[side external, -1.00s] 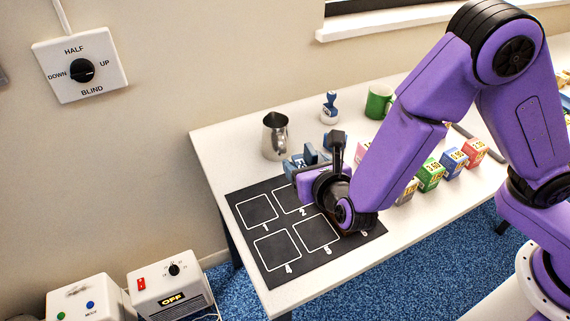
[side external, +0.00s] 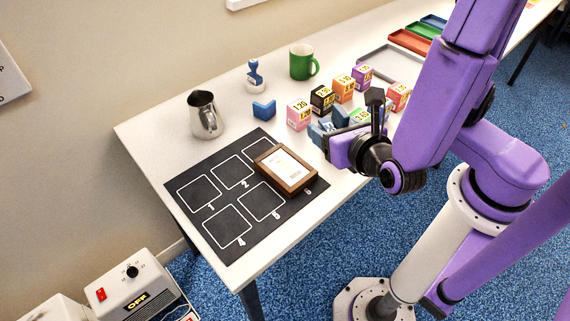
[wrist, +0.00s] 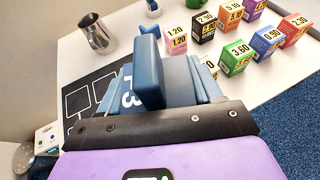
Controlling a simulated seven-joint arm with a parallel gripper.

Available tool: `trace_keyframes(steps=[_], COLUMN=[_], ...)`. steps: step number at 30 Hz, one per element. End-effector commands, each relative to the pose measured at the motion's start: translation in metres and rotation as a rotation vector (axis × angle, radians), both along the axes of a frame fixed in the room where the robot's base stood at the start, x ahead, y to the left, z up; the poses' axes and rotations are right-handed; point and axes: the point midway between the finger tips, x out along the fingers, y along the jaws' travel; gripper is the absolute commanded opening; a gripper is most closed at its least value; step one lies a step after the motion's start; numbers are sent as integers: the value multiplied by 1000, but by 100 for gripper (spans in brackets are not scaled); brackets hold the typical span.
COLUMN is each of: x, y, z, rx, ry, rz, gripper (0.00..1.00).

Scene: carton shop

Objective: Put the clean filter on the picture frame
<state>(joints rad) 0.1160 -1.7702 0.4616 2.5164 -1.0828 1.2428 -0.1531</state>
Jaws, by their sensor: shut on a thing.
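The picture frame (side external: 285,168), brown wood around a white sheet, lies flat on the right part of the black numbered mat (side external: 226,247). My gripper (side external: 326,129) is above the table, to the right of the frame and apart from it. It is shut on a blue block (wrist: 148,78), which stands up between the blue fingers in the wrist view. White lettering shows beside the block. I cannot tell whether this block is the clean filter. In the wrist view the picture frame is hidden behind my gripper, and only part of the mat (wrist: 103,74) shows.
A steel jug (side external: 205,117), a blue angled piece (side external: 264,108), a blue-handled stamp (side external: 255,77) and a green mug (side external: 302,62) stand behind the mat. Several priced boxes (side external: 299,114) crowd behind my gripper. Coloured trays (side external: 410,41) lie farther right. The mat's left squares are bare.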

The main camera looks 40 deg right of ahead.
Motion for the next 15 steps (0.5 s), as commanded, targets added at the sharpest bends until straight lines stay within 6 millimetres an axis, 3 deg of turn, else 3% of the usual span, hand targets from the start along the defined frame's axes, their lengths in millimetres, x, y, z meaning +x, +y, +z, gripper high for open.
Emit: trace_keyframes(steps=[8, 15], x=[-17, -1], y=[-26, -21], z=[5, -3], rx=[-7, -10], ry=[-6, -8], rz=[-41, -47], gripper=[34, 34])
